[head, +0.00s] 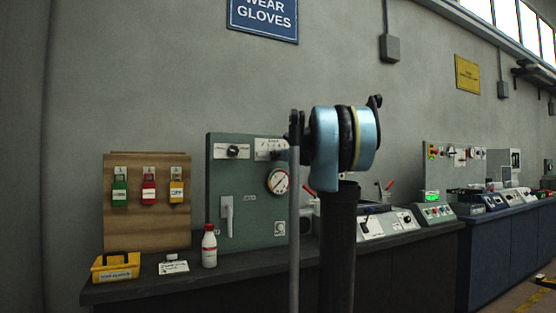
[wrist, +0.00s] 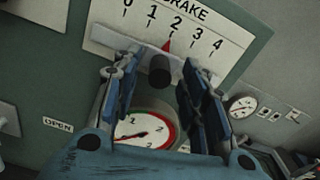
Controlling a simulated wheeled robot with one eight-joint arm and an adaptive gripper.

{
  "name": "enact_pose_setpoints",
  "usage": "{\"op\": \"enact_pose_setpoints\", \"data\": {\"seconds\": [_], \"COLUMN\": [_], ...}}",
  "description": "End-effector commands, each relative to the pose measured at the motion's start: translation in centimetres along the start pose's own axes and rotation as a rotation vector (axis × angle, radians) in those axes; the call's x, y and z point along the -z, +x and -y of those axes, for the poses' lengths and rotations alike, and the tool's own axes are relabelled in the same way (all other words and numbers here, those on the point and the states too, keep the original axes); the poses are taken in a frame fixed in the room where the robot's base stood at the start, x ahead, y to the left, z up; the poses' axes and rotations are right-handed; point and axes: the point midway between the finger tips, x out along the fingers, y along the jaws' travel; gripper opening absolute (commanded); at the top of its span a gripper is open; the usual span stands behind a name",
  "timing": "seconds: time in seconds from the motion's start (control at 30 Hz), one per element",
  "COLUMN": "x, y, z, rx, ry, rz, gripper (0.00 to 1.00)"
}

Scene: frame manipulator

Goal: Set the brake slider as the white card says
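The brake slider's white plate (wrist: 110,38) fills the top of the wrist view, with a scale from 0 to 4. Its red pointer (wrist: 168,46) stands at about the 2. The dark round slider knob (wrist: 160,70) sits just below the pointer. My gripper (wrist: 158,72) is open, with one finger on each side of the knob and a gap on both sides. In the head view the brake plate (head: 268,147) is partly hidden by my arm.
The grey-green panel (head: 240,180) also carries a round gauge (head: 277,182), a rotary switch (head: 233,152) and a lever handle (head: 227,215). A red-and-white bottle (head: 209,246) and a yellow box (head: 116,267) stand on the bench.

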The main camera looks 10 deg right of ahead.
Motion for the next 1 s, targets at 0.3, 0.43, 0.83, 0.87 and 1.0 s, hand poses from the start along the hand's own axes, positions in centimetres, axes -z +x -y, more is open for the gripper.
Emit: {"op": "enact_pose_setpoints", "data": {"seconds": [0.3, 0.43, 0.83, 0.87, 1.0], "x": [0.0, 0.0, 0.0, 0.0, 0.2], "y": [1.6, 1.6, 1.6, 1.6, 1.6], "z": [-0.1, -0.1, -0.1, -0.1, 1.0], "rx": [-0.001, -0.001, -0.001, -0.001, 0.002], "ry": [0.0, 0.0, 0.0, 0.0, 0.0], "rz": [0.0, 0.0, 0.0, 0.0, 0.0], "gripper": [0.4, 0.4, 0.0, 0.0, 0.0]}}
